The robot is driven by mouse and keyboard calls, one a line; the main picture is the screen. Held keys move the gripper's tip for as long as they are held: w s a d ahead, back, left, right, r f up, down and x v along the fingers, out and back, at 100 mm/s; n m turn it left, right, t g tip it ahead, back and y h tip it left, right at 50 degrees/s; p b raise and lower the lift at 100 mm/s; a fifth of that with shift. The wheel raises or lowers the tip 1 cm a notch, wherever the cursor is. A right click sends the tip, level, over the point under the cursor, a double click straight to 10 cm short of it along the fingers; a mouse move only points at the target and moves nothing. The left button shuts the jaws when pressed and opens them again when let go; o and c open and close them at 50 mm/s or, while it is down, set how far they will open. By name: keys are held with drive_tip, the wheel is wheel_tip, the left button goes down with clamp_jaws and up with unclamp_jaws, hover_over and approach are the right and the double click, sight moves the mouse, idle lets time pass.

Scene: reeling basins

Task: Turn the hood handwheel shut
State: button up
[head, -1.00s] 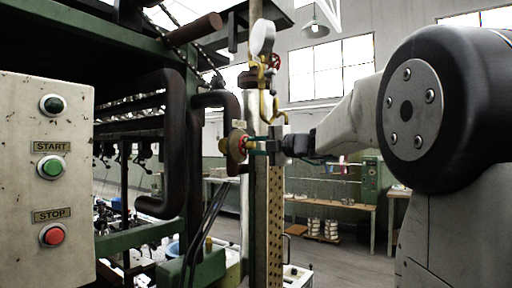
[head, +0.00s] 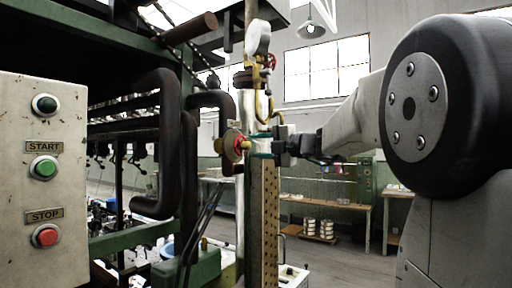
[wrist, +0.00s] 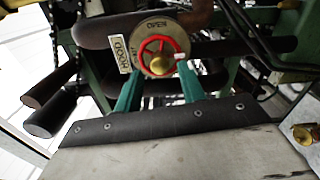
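The hood handwheel is a small red wheel (wrist: 157,54) with a brass hub, in front of a round plate (wrist: 158,25) marked OPEN at its top. A HOOD label (wrist: 123,55) is left of it. A small pale mark shows at the wheel's right rim. In the head view the wheel (head: 237,145) is seen nearly edge-on. My gripper (wrist: 160,72) is open, its two teal fingers apart, with tips at the lower left and lower right of the wheel. In the head view my gripper (head: 254,145) is just right of the wheel; I cannot tell whether they touch.
A perforated post (head: 270,215) stands below my gripper. A pressure gauge (head: 257,38), a yellow pipe (head: 258,103) and another small red valve wheel (head: 271,62) are above. Dark bent pipes (head: 158,150) lie left, with a START/STOP panel (head: 42,180) nearer.

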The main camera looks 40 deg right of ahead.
sight(250, 146)
drive_tip(key=n, duration=0.8)
drive_tip(key=shift+n, duration=0.4)
drive_tip(key=n, duration=0.3)
drive_tip(key=shift+n, duration=0.4)
drive_tip(key=n, duration=0.4)
drive_tip(key=shift+x, duration=1.55)
drive_tip(key=c, duration=0.9)
drive_tip(key=shift+o, duration=0.3)
drive_tip(key=m, duration=0.9)
drive_tip(key=shift+m, duration=0.4)
drive_tip(key=m, duration=0.7)
drive_tip(key=shift+m, duration=0.3)
drive_tip(key=o, duration=0.8)
drive_tip(key=shift+o, duration=0.2)
